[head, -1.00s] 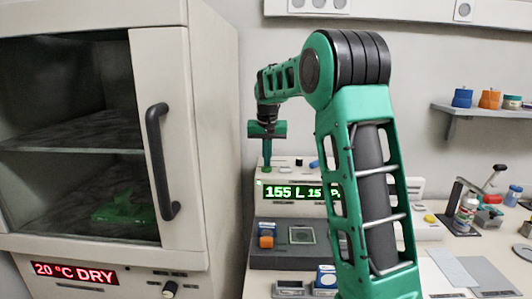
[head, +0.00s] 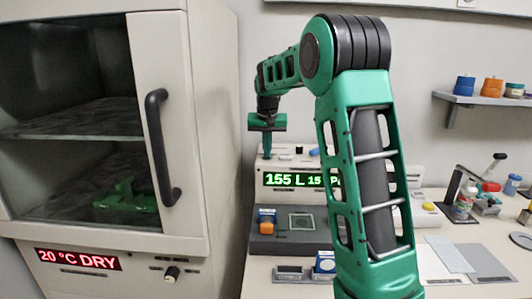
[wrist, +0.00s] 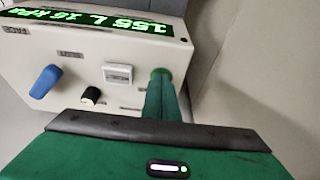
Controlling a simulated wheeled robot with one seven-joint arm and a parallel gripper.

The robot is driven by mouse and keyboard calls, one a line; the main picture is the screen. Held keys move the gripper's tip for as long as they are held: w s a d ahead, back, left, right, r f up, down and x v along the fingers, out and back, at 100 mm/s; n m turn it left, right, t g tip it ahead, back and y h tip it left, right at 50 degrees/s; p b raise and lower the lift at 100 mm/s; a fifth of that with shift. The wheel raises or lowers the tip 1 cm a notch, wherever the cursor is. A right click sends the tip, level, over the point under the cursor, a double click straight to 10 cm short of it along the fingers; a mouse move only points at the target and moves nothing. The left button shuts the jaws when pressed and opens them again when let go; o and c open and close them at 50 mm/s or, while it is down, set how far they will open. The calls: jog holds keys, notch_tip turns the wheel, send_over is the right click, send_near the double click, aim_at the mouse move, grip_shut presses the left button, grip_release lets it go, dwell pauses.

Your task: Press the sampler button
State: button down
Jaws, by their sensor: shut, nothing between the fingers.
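The sampler (head: 262,195) is a pale box with a green lit display (head: 290,180) reading "155 L 15" before my arm covers the rest. My gripper (head: 267,155) points down at the left end of its top, shut and empty. In the wrist view the closed fingers (wrist: 160,80) end beside a white rocker switch (wrist: 118,74) on the sampler top (wrist: 30,62). A brighter green round end shows at the fingertips; I cannot tell whether it is a button or finger, or whether they touch. A black knob (wrist: 90,95) and blue lever (wrist: 46,81) are further left.
A cabinet (head: 212,130) with a glass door and dark handle (head: 160,148) stands close on the left. A shelf (head: 485,99) and several small bench items are on the right.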

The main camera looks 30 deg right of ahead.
jog(key=shift+r, duration=0.15)
jog(key=w+v, duration=0.1)
jog(key=v, duration=1.2)
jog(key=shift+d+r, duration=0.25)
jog(key=shift+r, duration=0.1)
jog(key=shift+s, duration=0.25)
jog(key=s+a+f+g, duration=0.1)
jog(key=s+f, duration=0.6)
jog(key=s, duration=0.7)
jog(key=s+a+f+g+y, duration=0.1)
jog(key=s+a+f, duration=0.2)
jog(key=s+f, duration=0.4)
jog(key=s+a+f+y, duration=0.1)
jog(key=s+f, duration=0.6)
jog(key=s, duration=1.5)
jog(key=shift+a+f+g, duration=0.35)
jog(key=shift+a+g, duration=0.05)
jog(key=shift+a, duration=0.05)
jog(key=shift+s, duration=0.15)
jog(key=shift+w+f, duration=0.25)
jog(key=shift+w, duration=0.35)
